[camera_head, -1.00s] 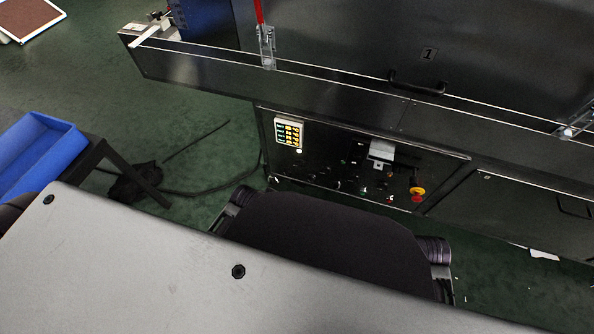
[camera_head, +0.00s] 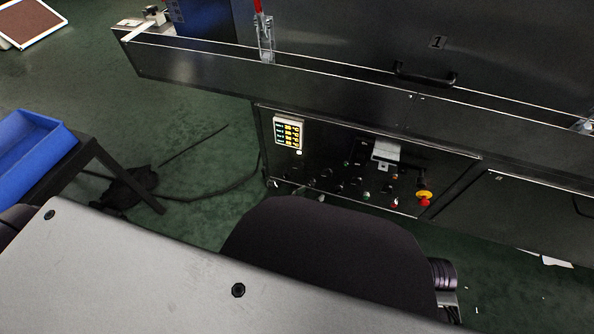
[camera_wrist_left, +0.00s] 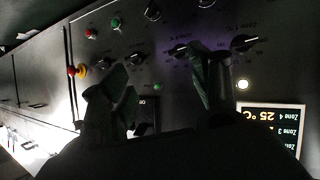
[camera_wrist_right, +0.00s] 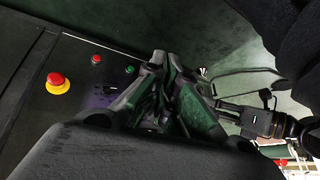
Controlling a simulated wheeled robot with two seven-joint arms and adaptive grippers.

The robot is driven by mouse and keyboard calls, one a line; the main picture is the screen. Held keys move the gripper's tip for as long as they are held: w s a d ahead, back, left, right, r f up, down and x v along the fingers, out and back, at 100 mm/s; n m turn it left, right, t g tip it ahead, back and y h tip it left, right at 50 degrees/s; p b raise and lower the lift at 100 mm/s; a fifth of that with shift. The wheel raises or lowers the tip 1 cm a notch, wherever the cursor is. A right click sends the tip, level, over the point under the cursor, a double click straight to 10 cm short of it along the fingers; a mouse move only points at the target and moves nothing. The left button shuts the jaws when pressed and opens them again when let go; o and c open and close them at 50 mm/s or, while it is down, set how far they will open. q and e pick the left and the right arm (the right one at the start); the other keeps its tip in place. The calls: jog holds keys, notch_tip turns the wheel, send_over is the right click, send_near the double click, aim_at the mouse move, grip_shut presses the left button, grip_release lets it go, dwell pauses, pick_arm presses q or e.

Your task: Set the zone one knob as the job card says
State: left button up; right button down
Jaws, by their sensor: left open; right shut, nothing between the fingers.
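The control panel (camera_head: 340,165) sits low on the dryer, with a lit zone display (camera_head: 288,133) at its left and small dark knobs along its lower part. In the left wrist view, upside down, the display (camera_wrist_left: 268,122) reads 25 °C beside Zone 4. A knob (camera_wrist_left: 245,42) above it has a zone label whose number I cannot read surely; another knob (camera_wrist_left: 180,50) is beside it. My left gripper (camera_wrist_left: 160,88) is open in front of the panel, one finger near these knobs. My right gripper (camera_wrist_right: 170,85) is shut and empty near the panel's edge. I cannot make out a job card.
A red and yellow emergency stop (camera_head: 424,198) is at the panel's right; it also shows in the right wrist view (camera_wrist_right: 58,83). A grey box-like part (camera_head: 386,150) juts from the panel. A blue tray (camera_head: 70,140) stands at left, with cables (camera_head: 200,195) on the floor.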

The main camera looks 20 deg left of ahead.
pick_arm(q)
jog(key=w+f+t, duration=0.1)
jog(key=n+t+y, duration=0.4)
jog(key=t, duration=0.1)
send_near(297, 168)
jog(key=s+d, duration=0.2)
jog(key=s, duration=0.2)
jog(key=shift+s+a+f+t+y, duration=0.1)
jog(key=shift+a+f+t+y, duration=0.1)
jog(key=shift+a, duration=0.15)
jog(key=shift+s+a+f+t+y, duration=0.1)
jog(key=shift+a+t+y, duration=0.1)
jog(key=shift+a, duration=0.2)
pick_arm(e)
jog(key=shift+m+t+y, duration=0.3)
jog(key=shift+t+y, duration=0.4)
jog(key=shift+y, duration=0.1)
jog(key=shift+s+a+f, duration=0.2)
jog(key=shift+a+f, duration=0.75)
jog(key=shift+f, duration=0.1)
jog(key=shift+s+a+f, duration=0.2)
jog(key=shift+a+f, duration=0.75)
jog(key=shift+f, duration=0.1)
pick_arm(q)
jog(key=shift+w, duration=0.1)
